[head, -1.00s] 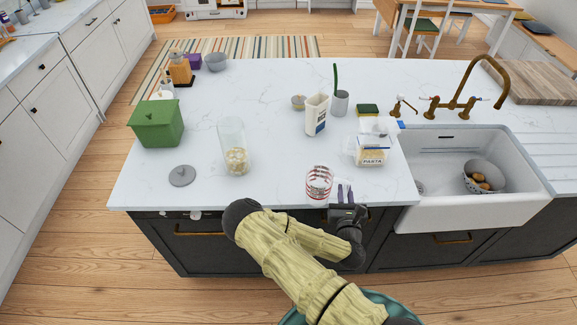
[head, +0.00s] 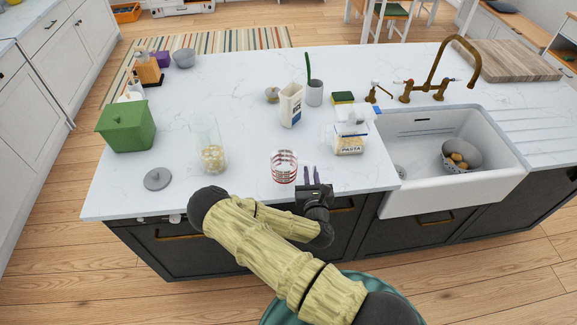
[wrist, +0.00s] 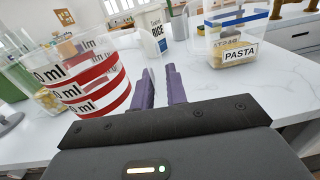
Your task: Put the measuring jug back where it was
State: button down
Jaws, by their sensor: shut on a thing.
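The measuring jug (head: 284,167), clear with red and white bands, is near the front edge of the island worktop. In the wrist view the jug (wrist: 82,82) fills the left side, close beside my fingers. My gripper (head: 309,174) is at its right side, with its two purple fingers close together. The gripper (wrist: 160,86) is shut on the jug at that side; the gripped part is hard to make out. The jug looks upright. I cannot tell whether its base touches the worktop (head: 240,100).
A tall glass jar (head: 209,150) and a grey lid (head: 158,179) stand to the left, beside a green box (head: 125,127). A pasta container (head: 350,140) is to the right, a rice container (head: 291,104) behind. The sink (head: 405,201) is farther right. Worktop between jar and jug is clear.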

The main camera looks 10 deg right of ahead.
jog(key=w+r+m+g+h+b, duration=0.3)
jog(key=h+b, duration=0.6)
jog(key=b, duration=0.6)
jog(key=w+d+r+m, duration=0.1)
jog(key=w+r+m, duration=0.1)
jog(key=w+m, duration=0.1)
jog(key=shift+w+r, duration=0.35)
jog(key=shift+w, duration=0.5)
jog(key=shift+f+p, duration=0.45)
jog(key=shift+f, duration=2.5)
jog(key=shift+f+p, duration=0.35)
jog(key=shift+f, duration=1.7)
